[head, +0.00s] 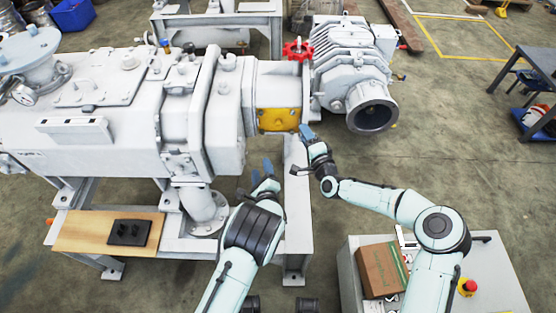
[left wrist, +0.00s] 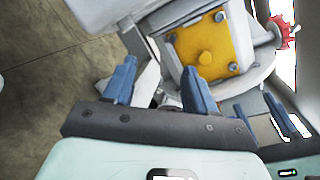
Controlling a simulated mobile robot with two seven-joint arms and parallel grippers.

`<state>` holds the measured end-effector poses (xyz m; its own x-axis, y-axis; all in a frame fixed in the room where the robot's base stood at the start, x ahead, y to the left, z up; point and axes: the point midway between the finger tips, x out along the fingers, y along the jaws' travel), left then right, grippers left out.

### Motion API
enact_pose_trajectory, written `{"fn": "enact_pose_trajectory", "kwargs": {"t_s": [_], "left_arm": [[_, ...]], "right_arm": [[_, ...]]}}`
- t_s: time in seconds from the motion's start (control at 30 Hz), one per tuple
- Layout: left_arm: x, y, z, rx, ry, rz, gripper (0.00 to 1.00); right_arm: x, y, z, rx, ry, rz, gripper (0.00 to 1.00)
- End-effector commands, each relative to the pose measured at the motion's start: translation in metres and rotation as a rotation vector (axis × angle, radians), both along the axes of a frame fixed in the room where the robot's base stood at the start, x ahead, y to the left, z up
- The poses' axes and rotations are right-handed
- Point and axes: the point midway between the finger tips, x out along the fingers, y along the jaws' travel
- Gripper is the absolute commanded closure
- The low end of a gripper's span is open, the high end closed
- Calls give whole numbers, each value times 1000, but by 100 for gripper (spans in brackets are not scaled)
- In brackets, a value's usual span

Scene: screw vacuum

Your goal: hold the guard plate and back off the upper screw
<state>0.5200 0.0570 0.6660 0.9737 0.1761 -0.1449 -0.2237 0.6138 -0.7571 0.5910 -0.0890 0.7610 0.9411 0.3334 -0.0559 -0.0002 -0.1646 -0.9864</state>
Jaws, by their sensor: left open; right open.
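The yellow guard plate (head: 279,120) is on the side of the large grey machine, below its neck. I cannot tell for sure which screw is the upper one. My left gripper (head: 262,172) is open and empty, below and left of the plate, apart from it. My right gripper (head: 307,134) is open close to the plate's lower right edge; contact is unclear. Its blue fingers also show in the left wrist view (left wrist: 264,116).
A red handwheel (head: 298,50) sits above the plate. A round flanged port (head: 373,116) is to the right. A wooden board (head: 80,232) with a black block (head: 130,232) lies at lower left. A brown box (head: 381,271) is on the cart at lower right.

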Motion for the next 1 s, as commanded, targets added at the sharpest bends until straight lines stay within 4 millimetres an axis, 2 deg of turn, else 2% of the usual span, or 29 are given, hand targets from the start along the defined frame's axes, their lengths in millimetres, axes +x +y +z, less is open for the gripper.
{"fn": "enact_pose_trajectory", "kwargs": {"t_s": [0.03,0.13,0.3,0.47,1.0], "left_arm": [[5,-16,11,27,-37,-54,43],[11,-38,27,68,-94,-132,43],[17,-54,39,99,-138,-189,43],[33,-56,40,100,-143,-193,43],[117,-55,39,99,-141,-191,43]], "right_arm": [[0,0,0,0,0,0,57],[0,0,0,0,0,0,57],[0,0,0,0,0,0,57],[0,0,0,0,0,0,57],[0,0,0,0,0,0,57]]}}
